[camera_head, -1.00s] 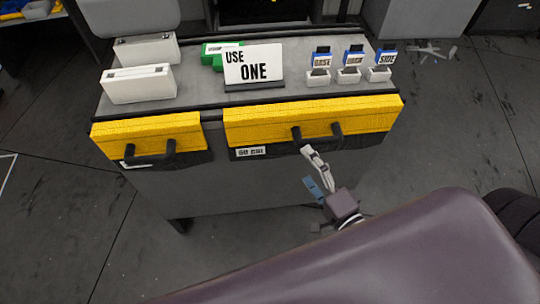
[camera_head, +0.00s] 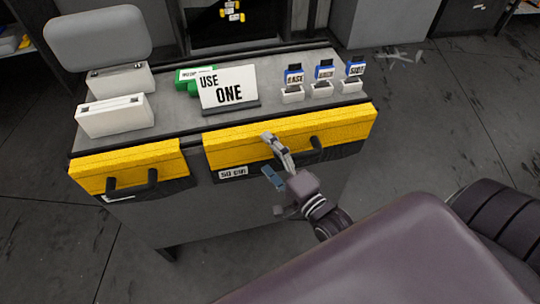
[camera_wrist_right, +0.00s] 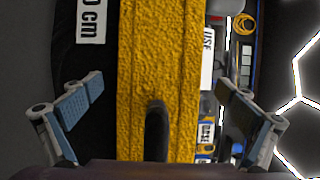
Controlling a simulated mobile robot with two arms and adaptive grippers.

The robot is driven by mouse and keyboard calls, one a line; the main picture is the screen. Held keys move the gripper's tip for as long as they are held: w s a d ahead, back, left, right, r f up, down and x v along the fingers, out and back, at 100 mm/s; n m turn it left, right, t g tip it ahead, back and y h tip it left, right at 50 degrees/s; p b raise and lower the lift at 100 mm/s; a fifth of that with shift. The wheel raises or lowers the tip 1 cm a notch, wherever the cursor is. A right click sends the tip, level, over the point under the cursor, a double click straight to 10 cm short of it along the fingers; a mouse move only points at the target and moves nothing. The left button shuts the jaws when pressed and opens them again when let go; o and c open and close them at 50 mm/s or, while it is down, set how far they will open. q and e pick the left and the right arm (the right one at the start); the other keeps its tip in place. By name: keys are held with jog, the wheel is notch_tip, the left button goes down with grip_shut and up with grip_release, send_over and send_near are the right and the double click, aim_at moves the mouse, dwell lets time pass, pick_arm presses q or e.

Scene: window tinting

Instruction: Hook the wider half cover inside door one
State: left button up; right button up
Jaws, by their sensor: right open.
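The wider yellow half cover (camera_head: 340,123) hangs along the right part of the cart's front edge. It has a dark lower flap, a black handle (camera_head: 318,148) and a white label (camera_head: 233,172) that seems to read 50 cm. My right gripper (camera_head: 269,155) is open and empty in front of this cover, at the handle's left part, which it hides. In the right wrist view the yellow cover (camera_wrist_right: 150,50) and its handle (camera_wrist_right: 156,130) lie between the spread fingers (camera_wrist_right: 155,95); contact cannot be told. My left gripper and door one are not in view.
A narrower yellow cover (camera_head: 130,163) with its own handle hangs at the left. On the cart top (camera_head: 170,112) stand white boxes (camera_head: 115,115), a green item (camera_head: 185,77), a USE ONE sign (camera_head: 229,87) and three small blue-topped holders (camera_head: 293,78). Floor at the right is open.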

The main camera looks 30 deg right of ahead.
jog(key=c, duration=1.5)
jog(key=shift+r+p, duration=1.5)
jog(key=shift+s+a+p, duration=0.3)
jog(key=shift+s+p, duration=0.05)
jog(key=shift+s, duration=0.95)
jog(key=shift+s+a+p, duration=0.35)
jog(key=shift+s+p, duration=0.05)
jog(key=shift+s, duration=0.9)
jog(key=shift+s+a+p, duration=0.3)
jog(key=shift+s+p, duration=0.05)
jog(key=shift+s, duration=0.95)
notch_tip(320, 180, up, 6)
jog(key=p, duration=0.6)
